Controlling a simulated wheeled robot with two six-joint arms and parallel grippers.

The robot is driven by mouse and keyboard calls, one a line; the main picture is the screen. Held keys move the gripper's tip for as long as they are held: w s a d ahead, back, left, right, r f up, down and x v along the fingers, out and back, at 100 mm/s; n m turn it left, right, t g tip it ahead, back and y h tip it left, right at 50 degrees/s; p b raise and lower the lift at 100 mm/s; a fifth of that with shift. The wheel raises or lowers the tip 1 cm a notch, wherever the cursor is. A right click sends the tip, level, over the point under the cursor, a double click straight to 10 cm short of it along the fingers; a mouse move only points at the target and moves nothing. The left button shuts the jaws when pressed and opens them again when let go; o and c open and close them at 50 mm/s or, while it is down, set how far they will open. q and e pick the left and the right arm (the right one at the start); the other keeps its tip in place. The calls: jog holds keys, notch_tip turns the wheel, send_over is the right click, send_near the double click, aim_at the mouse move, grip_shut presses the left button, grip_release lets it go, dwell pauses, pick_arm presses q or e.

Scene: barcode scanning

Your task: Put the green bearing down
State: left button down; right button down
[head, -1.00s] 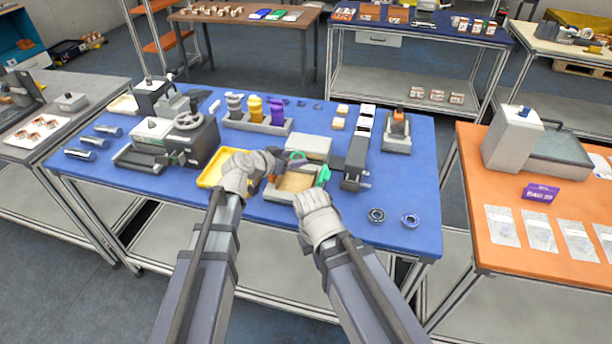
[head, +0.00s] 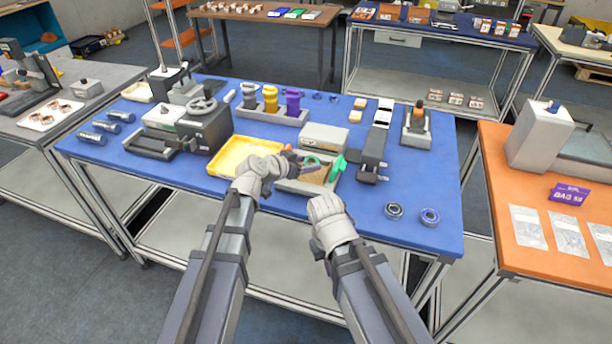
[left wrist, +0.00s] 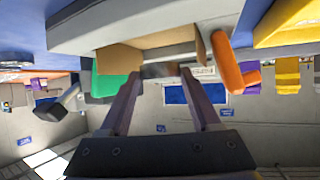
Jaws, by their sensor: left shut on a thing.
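My right gripper (head: 328,205) is near the table's front edge, to the right of the tray. Its glove-like housing hides its fingers.
A green-handled part (head: 337,168) stands at the tray's right end. A yellow tray (head: 222,168) lies to the left.

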aim_at(306, 179)
pick_arm(q)
jog(key=shift+f+b, duration=1.55)
jog(key=shift+f, duration=0.2)
jog(key=shift+f, duration=0.1)
jog(key=shift+f+b, duration=0.15)
jog(key=shift+b, duration=0.15)
jog(key=shift+c, duration=1.9)
grip_release()
jog(key=shift+r, duration=0.25)
jog(key=p+v, duration=0.6)
jog(key=v, duration=0.5)
jog(key=shift+r, duration=0.1)
jog(key=shift+s+a+r, duration=0.15)
jog(key=shift+s+a, duration=0.15)
jog(key=shift+s, duration=0.05)
